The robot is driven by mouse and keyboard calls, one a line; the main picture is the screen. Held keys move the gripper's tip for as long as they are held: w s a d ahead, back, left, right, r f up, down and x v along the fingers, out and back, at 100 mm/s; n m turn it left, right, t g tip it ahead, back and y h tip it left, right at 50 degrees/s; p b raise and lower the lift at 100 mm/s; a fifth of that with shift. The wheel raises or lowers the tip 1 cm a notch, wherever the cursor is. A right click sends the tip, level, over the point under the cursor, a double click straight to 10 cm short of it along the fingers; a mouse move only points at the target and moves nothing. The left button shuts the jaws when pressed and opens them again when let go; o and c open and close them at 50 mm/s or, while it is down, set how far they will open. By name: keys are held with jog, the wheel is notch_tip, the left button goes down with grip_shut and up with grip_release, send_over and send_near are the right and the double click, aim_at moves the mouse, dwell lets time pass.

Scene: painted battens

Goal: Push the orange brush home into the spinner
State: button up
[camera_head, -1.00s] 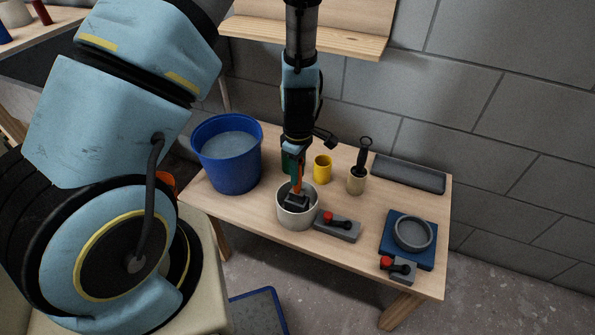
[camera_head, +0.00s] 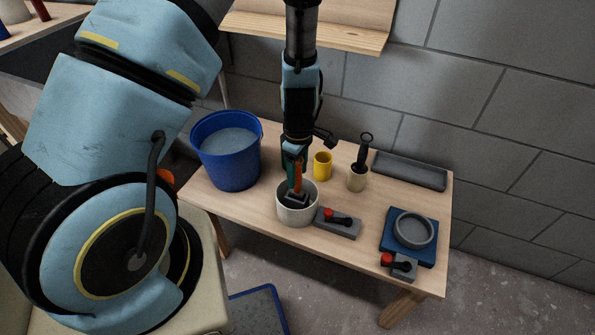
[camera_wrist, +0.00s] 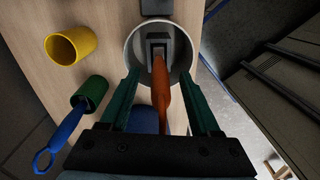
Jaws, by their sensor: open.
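The orange brush (camera_head: 298,178) stands with its handle up in the pale round pot of the spinner (camera_head: 297,217). In the wrist view the orange handle (camera_wrist: 162,92) runs to a grey square socket piece (camera_wrist: 157,46) inside the pot (camera_wrist: 134,48). How deep the brush sits there I cannot tell. My gripper (camera_head: 294,180) is over the pot, pointing down. In the wrist view my gripper (camera_wrist: 161,82) is open, its green fingers on either side of the handle, with gaps visible. The brush's lower end is hidden.
A grey block with a red-knobbed lever (camera_head: 338,223) is beside the pot. A green cup holding a blue brush (camera_wrist: 89,94) is close by.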

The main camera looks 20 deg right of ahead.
notch_tip(320, 180, up, 11)
jog(key=shift+d+f, duration=0.1)
dwell(0.5)
dwell(0.3)
jog(key=a+r+m+t, duration=0.1)
jog(key=a+r+m, duration=0.3)
jog(key=a, duration=0.9)
jog(key=w+a+r+m, duration=0.1)
jog(key=a+r+m, duration=0.4)
jog(key=a+r, duration=0.5)
jog(key=a, duration=0.2)
jog(key=shift+a+r+t, duration=0.25)
jog(key=shift+a+t, duration=0.1)
jog(key=shift+t, duration=0.05)
